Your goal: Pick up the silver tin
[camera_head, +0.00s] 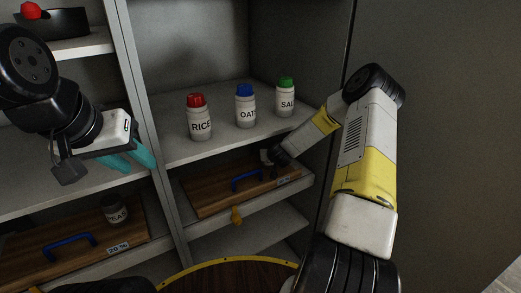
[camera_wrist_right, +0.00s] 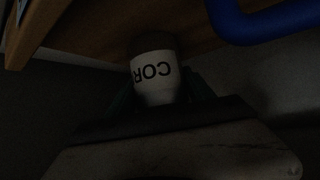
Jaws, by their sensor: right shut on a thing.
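My right gripper (camera_wrist_right: 160,95) is shut on a small tin with a pale label reading "COR" (camera_wrist_right: 152,78). The lettering is upside down in the right wrist view, and the dim light hides the tin's metal colour. In the head view my right gripper (camera_head: 270,157) is at the lower right wooden board, partly hidden by its own wrist. A second, grey tin labelled "EAS" (camera_head: 116,211) stands on the lower left board. My left gripper (camera_head: 134,158) has its teal fingers apart and empty, in front of the left shelf.
Jars with red (camera_head: 199,121), blue (camera_head: 245,108) and green (camera_head: 286,98) lids stand on the shelf above. The wooden boards have blue handles (camera_head: 247,181). A round wooden top (camera_head: 225,278) is in front.

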